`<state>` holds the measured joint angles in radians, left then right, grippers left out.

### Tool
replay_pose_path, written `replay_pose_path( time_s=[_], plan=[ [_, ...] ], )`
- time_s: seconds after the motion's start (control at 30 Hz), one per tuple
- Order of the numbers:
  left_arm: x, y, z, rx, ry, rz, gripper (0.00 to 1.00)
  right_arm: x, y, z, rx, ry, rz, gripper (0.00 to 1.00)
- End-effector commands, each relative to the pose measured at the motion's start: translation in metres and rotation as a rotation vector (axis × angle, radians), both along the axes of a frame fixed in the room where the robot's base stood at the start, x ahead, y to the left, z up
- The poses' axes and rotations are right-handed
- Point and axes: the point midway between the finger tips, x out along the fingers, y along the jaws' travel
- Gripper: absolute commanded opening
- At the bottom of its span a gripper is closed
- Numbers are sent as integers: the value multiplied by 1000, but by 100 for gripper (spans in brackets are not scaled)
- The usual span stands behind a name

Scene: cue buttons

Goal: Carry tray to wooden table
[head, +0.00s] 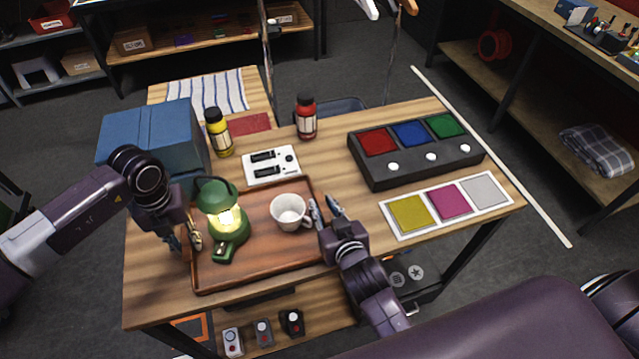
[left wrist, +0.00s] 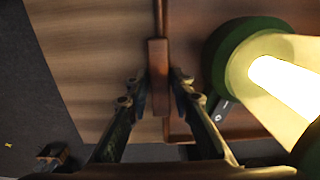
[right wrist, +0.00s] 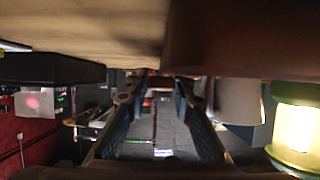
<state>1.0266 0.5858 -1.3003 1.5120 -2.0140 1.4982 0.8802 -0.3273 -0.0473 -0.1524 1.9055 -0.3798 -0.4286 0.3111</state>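The brown wooden tray (head: 262,256) lies flat on the wooden table (head: 150,292). It bears a lit green lantern (head: 224,222) and a white mug (head: 288,212). My left gripper (head: 183,243) is at the tray's left edge, pointing down. In the left wrist view its open fingers straddle the tray's left handle (left wrist: 159,78), with little gap; firm contact cannot be told. My right gripper (head: 324,208) is open and empty beside the tray's right edge, close to the mug. The lantern shows at the right of the right wrist view (right wrist: 298,125).
A black console (head: 415,172) with coloured panels and a card with coloured squares (head: 445,205) lie right of the tray. Behind are a switch plate (head: 271,165), a yellow bottle (head: 218,135), a red bottle (head: 306,118) and a blue box (head: 150,135).

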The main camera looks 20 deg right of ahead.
Motion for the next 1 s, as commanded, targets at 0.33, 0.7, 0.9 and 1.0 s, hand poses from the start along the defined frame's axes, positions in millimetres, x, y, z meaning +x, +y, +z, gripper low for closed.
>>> replay_pose_path(
  time_s=[0.33,0.7,0.9,1.0],
  plan=[
    [0,0,1,0,0,0,34,0,0,1,0,0,0,34],
    [1,0,55,-1,-5,-1,34,0,0,1,0,0,0,34],
    [1,0,95,-1,-5,-1,34,0,0,1,0,0,0,34],
    [0,0,109,0,-3,0,34,0,0,1,0,0,0,34]
  ],
)
